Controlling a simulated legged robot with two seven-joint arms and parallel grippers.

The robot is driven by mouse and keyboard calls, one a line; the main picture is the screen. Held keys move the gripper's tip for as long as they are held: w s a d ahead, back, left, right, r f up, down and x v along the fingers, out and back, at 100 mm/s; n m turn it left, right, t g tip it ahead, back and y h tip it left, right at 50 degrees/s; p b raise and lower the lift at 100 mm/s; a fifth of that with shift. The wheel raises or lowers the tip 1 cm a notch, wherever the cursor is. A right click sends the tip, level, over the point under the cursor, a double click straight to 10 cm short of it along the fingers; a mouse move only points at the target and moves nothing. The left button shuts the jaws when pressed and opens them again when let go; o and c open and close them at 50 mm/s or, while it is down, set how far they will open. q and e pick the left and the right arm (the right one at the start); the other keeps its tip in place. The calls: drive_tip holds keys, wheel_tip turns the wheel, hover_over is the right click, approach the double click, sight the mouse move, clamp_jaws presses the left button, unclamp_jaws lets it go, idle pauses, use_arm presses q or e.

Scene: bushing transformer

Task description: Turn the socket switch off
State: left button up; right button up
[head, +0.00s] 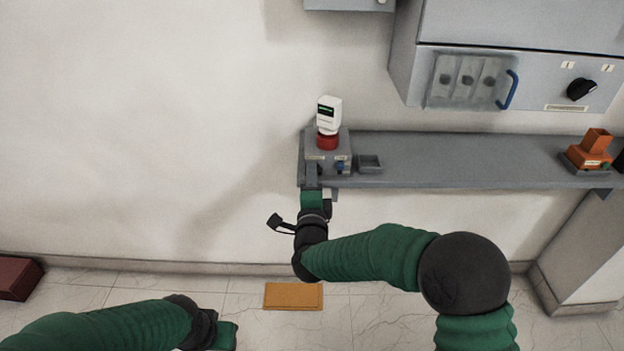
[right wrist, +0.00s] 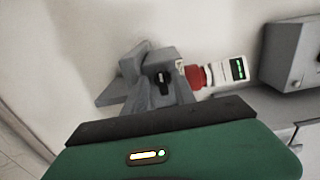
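The grey socket box (head: 342,147) stands at the left end of a wall shelf, with a red plug (head: 327,141) and a white meter with a green display (head: 329,108) on top. It also shows in the right wrist view (right wrist: 148,62), where a dark switch knob (right wrist: 163,78) is on its face. My right gripper (head: 312,174) is right at the box's front left, its grey fingers close to the knob. I cannot tell whether they touch it or how far they are open. My left gripper (head: 226,337) is low at the bottom edge, fingers out of sight.
The grey shelf (head: 455,150) carries a small grey tray (head: 369,164) beside the box and an orange device (head: 592,150) at the far right. A cabinet with a blue handle (head: 508,90) and black knob (head: 580,89) hangs above. The wall at left is clear.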

drive_tip(key=s+p, duration=0.1)
drive_tip(key=s, duration=1.5)
drive_tip(key=shift+s, duration=0.35)
